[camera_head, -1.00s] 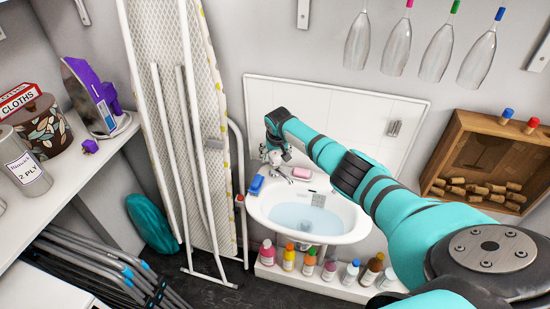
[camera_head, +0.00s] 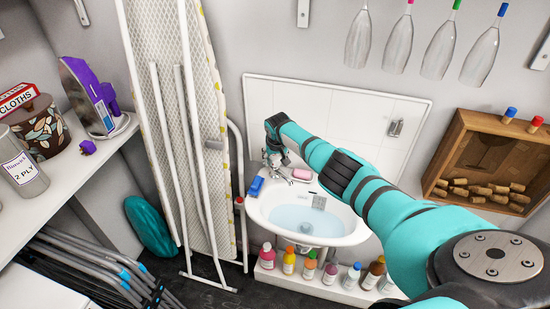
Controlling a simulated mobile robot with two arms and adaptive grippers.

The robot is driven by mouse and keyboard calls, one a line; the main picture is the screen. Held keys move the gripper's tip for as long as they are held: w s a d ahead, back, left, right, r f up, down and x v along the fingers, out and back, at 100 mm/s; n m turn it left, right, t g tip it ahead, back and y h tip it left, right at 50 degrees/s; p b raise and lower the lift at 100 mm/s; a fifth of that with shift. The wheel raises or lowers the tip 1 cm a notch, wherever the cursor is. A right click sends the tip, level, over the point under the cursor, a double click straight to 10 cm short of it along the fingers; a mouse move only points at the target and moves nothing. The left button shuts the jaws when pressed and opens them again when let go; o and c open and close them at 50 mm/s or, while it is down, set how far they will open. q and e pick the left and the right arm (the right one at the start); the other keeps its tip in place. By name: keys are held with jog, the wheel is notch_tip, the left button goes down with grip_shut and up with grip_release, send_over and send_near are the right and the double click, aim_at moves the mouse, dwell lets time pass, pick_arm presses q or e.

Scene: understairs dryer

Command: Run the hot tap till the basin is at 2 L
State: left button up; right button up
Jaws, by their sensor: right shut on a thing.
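The white basin (camera_head: 338,236) hangs on the wall below the white tiles and holds pale blue water (camera_head: 300,215). A small grey marked plate (camera_head: 318,201) shows at the water's back edge; its marks are too small to read. The metal tap (camera_head: 292,178) stands at the basin's back left. My right gripper (camera_head: 275,161) reaches down to the left end of the tap fittings and is shut on what seems to be a tap handle. The handle is mostly hidden by the gripper. My left gripper is not in view.
Several bottles (camera_head: 288,262) stand on a ledge below. An ironing board (camera_head: 185,100) leans at the left. A wooden cork box (camera_head: 490,165) hangs at the right.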

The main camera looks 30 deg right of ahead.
jog(key=shift+c, duration=1.2)
jog(key=shift+f, duration=0.1)
jog(key=shift+n, duration=0.3)
jog(key=n+b, duration=0.1)
jog(key=n+y+b, duration=0.1)
jog(key=n, duration=0.1)
jog(key=shift+f+n+t+y+b, duration=0.15)
jog(key=shift+n+t+y+b, duration=0.15)
jog(key=shift+b, duration=0.1)
jog(key=n+y+b, duration=0.1)
jog(key=n+b, duration=0.2)
jog(key=b, duration=0.1)
jog(key=shift+w+n, duration=0.1)
jog(key=shift+n, duration=0.3)
jog(key=shift+r+n+y+b, duration=0.25)
jog(key=shift+n+y+b, duration=0.35)
jog(key=shift+n+b, duration=0.35)
jog(key=shift+r, duration=0.1)
